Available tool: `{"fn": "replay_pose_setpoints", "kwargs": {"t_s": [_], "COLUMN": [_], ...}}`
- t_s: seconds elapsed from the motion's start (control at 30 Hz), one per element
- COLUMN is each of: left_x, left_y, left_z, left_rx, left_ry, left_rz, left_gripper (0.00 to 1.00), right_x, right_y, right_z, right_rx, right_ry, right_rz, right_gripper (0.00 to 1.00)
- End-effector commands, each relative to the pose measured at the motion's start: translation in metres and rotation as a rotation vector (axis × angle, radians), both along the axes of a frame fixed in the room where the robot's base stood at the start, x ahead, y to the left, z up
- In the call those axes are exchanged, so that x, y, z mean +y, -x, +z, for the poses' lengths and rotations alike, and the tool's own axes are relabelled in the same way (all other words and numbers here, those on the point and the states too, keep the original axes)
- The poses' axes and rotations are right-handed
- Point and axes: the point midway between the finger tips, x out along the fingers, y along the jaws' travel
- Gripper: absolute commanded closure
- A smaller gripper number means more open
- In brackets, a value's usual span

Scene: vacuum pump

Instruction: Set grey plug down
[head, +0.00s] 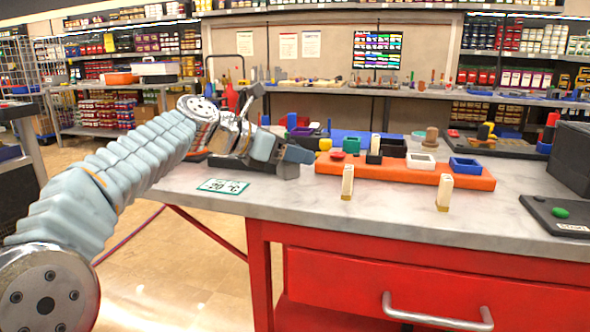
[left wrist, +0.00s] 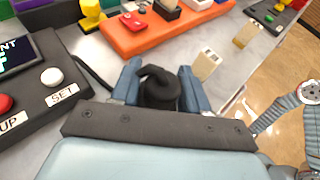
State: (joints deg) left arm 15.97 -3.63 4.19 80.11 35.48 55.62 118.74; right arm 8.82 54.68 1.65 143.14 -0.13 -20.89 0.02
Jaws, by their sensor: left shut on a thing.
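My left gripper (head: 290,158) is over the grey table top, left of the orange tray (head: 405,175). In the left wrist view, my left gripper (left wrist: 161,84) is shut on the dark grey plug (left wrist: 158,92), which has a curved, hook-like upper part. The plug sits between the two blue-grey fingers. In the head view the plug is not clearly made out behind the gripper. Whether its underside touches the table cannot be told. My right gripper is not in view; part of my right arm shows at the right of the left wrist view.
A control box with a white SET button (left wrist: 52,77) stands beside the gripper. Two cream blocks (head: 347,182) (head: 444,192) stand before the tray. A green-edged card (head: 223,186) lies near the table's front left edge. Table top is bare (head: 290,215) toward the front.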

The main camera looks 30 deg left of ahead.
Motion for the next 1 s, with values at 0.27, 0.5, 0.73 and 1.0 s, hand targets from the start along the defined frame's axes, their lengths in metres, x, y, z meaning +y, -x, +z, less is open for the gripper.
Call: {"fn": "replay_pose_setpoints", "kwargs": {"t_s": [0.27, 0.5, 0.73, 1.0], "left_x": [0.000, 0.000, 0.000, 0.000], "left_y": [0.000, 0.000, 0.000, 0.000], "left_z": [-0.031, -0.033, -0.033, -0.031], "left_rx": [0.000, 0.001, 0.002, 0.001], "left_ry": [-0.001, -0.001, -0.001, -0.001], "left_rz": [0.000, 0.000, 0.000, 0.000], "left_gripper": [0.87, 0.87, 0.30, 0.30], "right_x": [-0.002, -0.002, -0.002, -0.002], "right_y": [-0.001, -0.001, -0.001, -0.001], "right_z": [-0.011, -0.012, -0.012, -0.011], "right_rx": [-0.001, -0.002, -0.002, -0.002], "right_ry": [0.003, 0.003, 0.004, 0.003], "right_rz": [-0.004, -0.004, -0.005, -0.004], "right_gripper": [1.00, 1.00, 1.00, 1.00]}}
